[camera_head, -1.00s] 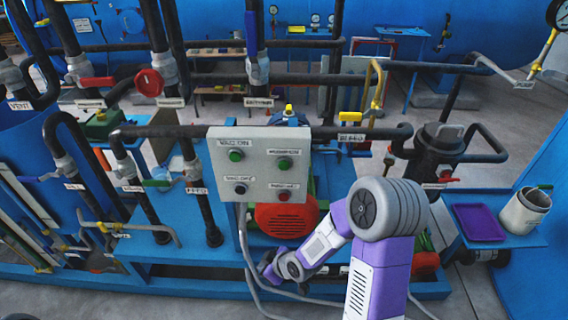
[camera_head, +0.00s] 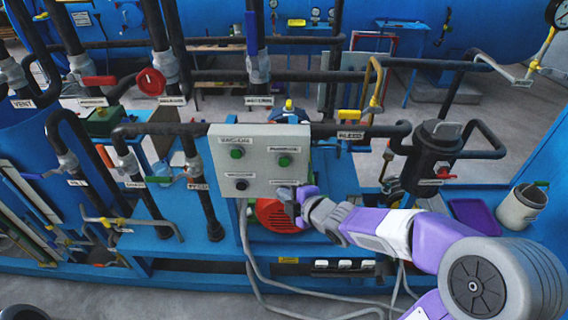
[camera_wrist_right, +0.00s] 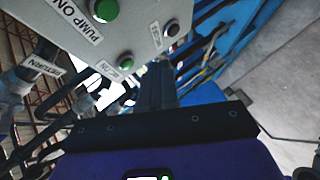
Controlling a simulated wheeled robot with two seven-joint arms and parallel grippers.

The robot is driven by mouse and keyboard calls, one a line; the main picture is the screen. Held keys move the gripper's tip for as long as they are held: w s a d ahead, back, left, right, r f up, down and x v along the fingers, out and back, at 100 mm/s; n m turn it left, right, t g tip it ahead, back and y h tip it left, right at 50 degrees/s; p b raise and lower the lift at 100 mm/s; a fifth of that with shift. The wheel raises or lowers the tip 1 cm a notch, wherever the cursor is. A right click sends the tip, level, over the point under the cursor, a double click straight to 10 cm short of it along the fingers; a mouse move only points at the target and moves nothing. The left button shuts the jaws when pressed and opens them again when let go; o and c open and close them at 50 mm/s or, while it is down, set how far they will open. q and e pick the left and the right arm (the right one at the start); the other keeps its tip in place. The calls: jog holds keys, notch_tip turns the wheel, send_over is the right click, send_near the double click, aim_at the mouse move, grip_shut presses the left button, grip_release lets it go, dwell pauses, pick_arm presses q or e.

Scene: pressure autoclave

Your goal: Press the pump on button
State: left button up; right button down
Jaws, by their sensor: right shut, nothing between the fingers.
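The grey control panel (camera_head: 261,172) faces me in the head view, with a green button at upper left (camera_head: 237,153) and a black one below it. The pump on button (camera_head: 284,161) is the green one at upper right. In the wrist view the pump on button (camera_wrist_right: 105,10) is at the top edge, beside its "PUMP ON" label. My right gripper (camera_head: 292,204) is shut and empty at the panel's lower right, below the pump on button, and hides the lower right button. Its dark fingers (camera_wrist_right: 165,86) point toward the panel's side. I cannot tell whether it touches the panel.
A red motor cover (camera_head: 273,215) sits just behind and below the panel. Black pipes (camera_head: 205,205) stand at its left. A black filter pot (camera_head: 432,160), a purple tray (camera_head: 474,215) and a white bucket (camera_head: 520,208) are to the right. Grey cables hang below the panel.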

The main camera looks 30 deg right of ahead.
aim_at(284, 162)
jog(key=w+d+p, duration=0.4)
jog(key=w, duration=0.3)
jog(key=shift+w+d, duration=0.2)
jog(key=shift+d, duration=0.1)
dwell(1.9)
jog(key=shift+w+d, duration=0.2)
jog(key=shift+w, duration=0.15)
